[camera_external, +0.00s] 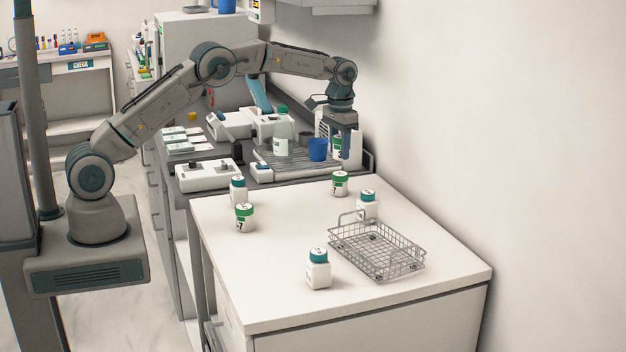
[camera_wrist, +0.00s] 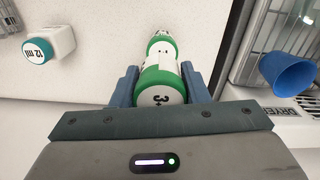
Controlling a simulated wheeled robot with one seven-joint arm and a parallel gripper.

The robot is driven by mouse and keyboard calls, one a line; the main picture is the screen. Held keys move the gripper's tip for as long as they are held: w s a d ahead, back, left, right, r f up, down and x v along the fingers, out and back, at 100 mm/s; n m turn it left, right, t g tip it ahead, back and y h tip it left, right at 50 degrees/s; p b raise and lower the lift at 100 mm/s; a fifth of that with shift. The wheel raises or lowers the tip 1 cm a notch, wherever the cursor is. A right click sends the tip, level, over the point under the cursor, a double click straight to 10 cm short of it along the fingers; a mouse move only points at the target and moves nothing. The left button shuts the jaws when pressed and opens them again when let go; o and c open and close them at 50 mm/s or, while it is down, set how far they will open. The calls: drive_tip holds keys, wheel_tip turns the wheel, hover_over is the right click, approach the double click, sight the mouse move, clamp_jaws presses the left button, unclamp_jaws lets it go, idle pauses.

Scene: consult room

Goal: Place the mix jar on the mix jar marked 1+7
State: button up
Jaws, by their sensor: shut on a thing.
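My gripper (camera_external: 346,150) is shut on a white mix jar (camera_external: 337,146) with a green lid. In the wrist view this held jar (camera_wrist: 160,88) sits between my fingers, its lid marked "3+" and the rest hidden. A second green-lidded jar (camera_external: 340,183) stands upright on the white table below my gripper, apart from it; a "7" shows on its label. It seems to be the green-lidded jar (camera_wrist: 160,38) beyond the held one in the wrist view. Another green-lidded jar (camera_external: 244,217) with a "7" stands at the table's left. Their lid markings are too small to read.
White bottles with teal caps stand on the table (camera_external: 280,240): front (camera_external: 318,272), right (camera_external: 366,208) and left (camera_external: 238,192). A wire basket (camera_external: 395,268) is at the right. A blue cup (camera_external: 318,149) stands on the dryer rack behind. The table's middle is clear.

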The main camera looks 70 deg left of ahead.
drive_tip(key=shift+w+a+f, duration=0.1)
drive_tip(key=shift+a+f, duration=0.05)
drive_tip(key=shift+a, duration=0.05)
drive_tip(key=shift+f+p, duration=0.6)
drive_tip(key=shift+f, duration=1.4)
drive_tip(key=shift+f, duration=0.15)
drive_tip(key=o, duration=1)
drive_tip(key=shift+c, duration=0.2)
